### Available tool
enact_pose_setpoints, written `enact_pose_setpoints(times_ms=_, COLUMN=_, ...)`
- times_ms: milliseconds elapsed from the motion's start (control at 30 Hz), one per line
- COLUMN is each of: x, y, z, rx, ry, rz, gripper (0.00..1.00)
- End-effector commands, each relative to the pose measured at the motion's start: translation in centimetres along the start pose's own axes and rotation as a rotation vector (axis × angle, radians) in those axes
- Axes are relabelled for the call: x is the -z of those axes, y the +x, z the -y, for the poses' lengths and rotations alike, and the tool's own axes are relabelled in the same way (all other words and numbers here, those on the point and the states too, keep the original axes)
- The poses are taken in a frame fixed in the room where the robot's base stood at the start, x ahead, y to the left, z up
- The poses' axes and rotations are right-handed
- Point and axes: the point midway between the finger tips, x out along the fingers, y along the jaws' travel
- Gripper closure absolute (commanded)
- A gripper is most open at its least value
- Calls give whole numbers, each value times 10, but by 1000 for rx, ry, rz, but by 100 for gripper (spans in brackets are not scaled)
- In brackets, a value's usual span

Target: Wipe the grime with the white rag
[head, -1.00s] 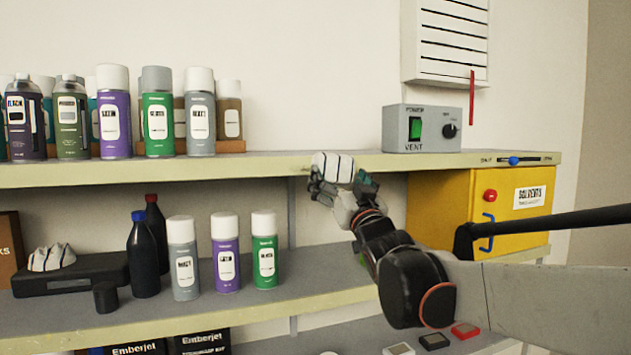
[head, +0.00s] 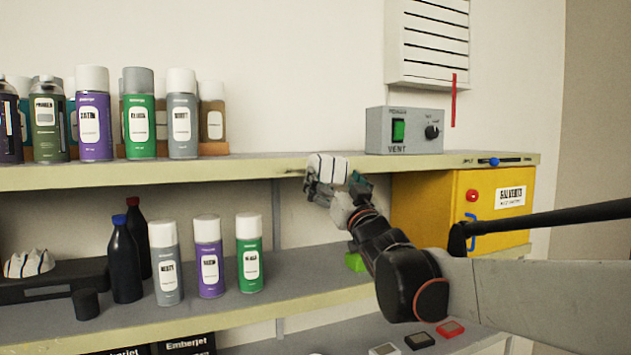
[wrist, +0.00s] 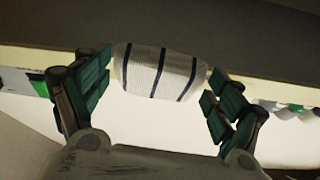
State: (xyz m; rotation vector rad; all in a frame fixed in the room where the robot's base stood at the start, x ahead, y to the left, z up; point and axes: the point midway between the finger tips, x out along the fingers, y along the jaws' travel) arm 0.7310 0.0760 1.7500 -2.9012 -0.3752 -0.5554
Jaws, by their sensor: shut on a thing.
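The white rag (head: 327,167), with dark stripes, is bunched in my gripper (head: 335,185) at the front edge of the upper shelf (head: 120,177). In the wrist view the rag (wrist: 160,72) sits between the two green-padded fingers of my gripper (wrist: 158,78), which are shut on it. The rag overlaps the shelf edge in the head view; whether it touches the edge I cannot tell. A small brownish mark (head: 291,172), possibly the grime, shows on the edge just left of the rag. Anything behind the rag is hidden.
Spray cans (head: 140,115) stand on the upper shelf at left, and a grey vent switch box (head: 405,130) at right. Below are a yellow solvents cabinet (head: 430,215), more cans (head: 208,258), dark bottles (head: 124,260) and another striped cloth (head: 28,263). The upper shelf's middle is clear.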

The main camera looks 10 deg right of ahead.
Motion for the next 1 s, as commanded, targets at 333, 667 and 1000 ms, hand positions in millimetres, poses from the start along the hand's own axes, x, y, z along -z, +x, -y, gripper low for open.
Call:
enact_pose_setpoints(times_ms=333, x=-2, y=-1, z=24, rx=2, ry=-1, rz=0, gripper=36)
enact_pose_setpoints(times_ms=667, x=-5, y=-1, z=43, rx=3, ry=2, rz=0, gripper=36)
enact_pose_setpoints(times_ms=1000, x=-7, y=-1, z=60, rx=2, ry=0, rz=1, gripper=36)
